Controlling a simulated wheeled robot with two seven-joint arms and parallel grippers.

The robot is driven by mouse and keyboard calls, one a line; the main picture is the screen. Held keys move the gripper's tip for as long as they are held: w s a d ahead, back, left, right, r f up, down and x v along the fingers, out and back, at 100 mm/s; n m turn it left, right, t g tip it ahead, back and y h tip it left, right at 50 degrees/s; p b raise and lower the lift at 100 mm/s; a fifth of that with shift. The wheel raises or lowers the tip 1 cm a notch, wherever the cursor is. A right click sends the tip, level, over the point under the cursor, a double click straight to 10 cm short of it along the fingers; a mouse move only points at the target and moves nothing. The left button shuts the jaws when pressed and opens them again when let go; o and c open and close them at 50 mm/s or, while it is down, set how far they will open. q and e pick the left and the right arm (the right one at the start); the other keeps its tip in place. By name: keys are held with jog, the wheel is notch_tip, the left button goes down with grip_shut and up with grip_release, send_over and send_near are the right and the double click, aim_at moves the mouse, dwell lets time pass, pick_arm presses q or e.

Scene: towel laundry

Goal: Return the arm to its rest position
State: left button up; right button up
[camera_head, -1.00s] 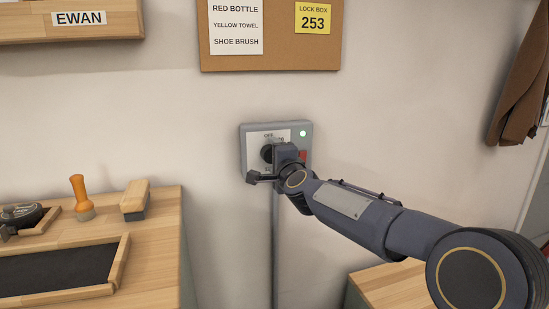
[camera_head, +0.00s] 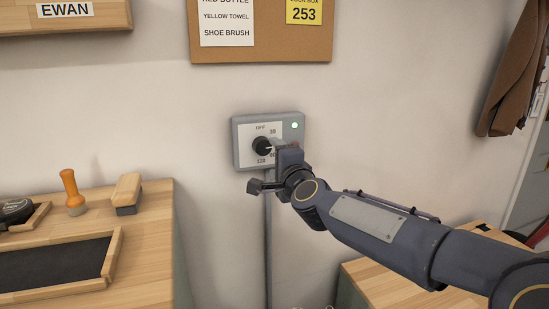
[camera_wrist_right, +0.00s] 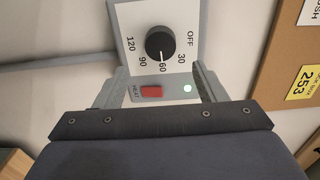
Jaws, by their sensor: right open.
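My right arm reaches in from the right in the head view. Its gripper (camera_head: 274,166) is in front of the lower right part of the grey dial box (camera_head: 238,150) on the wall. The gripper is open and nothing shows between its fingers. The wrist view shows the box face beyond the two spread fingers (camera_wrist_right: 160,92), with a black knob (camera_wrist_right: 160,43) whose white mark points to 60. A red HEAT button (camera_wrist_right: 151,92) and a lit green light (camera_wrist_right: 187,88) are below the knob there. My left gripper is not in view.
A wooden bench (camera_head: 150,235) at left holds a dark-lined tray (camera_head: 112,255), an orange-handled brush (camera_head: 71,192) and a wooden block brush (camera_head: 127,193). Another wooden top (camera_head: 385,285) lies below my arm. A corkboard (camera_head: 262,50) and a brown coat (camera_head: 513,85) hang on the wall.

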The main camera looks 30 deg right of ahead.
dwell(0.3)
jog(key=s+a+f+n+g+y, duration=0.35)
jog(key=s+a+f+n, duration=0.2)
jog(key=s+f, duration=0.35)
jog(key=s+a+f+n+g+y, duration=0.2)
jog(key=s+a+f+n+g, duration=0.25)
jog(key=s+f+n, duration=0.5)
jog(key=s+a+f+n+g+y, duration=0.35)
jog(key=s+a+f, duration=0.3)
jog(key=s, duration=0.55)
notch_tip(320, 180, up, 26)
jog(key=p, duration=2.6)
jog(key=shift+w+d+r+h+p, duration=0.15)
jog(key=shift+d+h+p, duration=0.25)
jog(key=shift+d, duration=0.05)
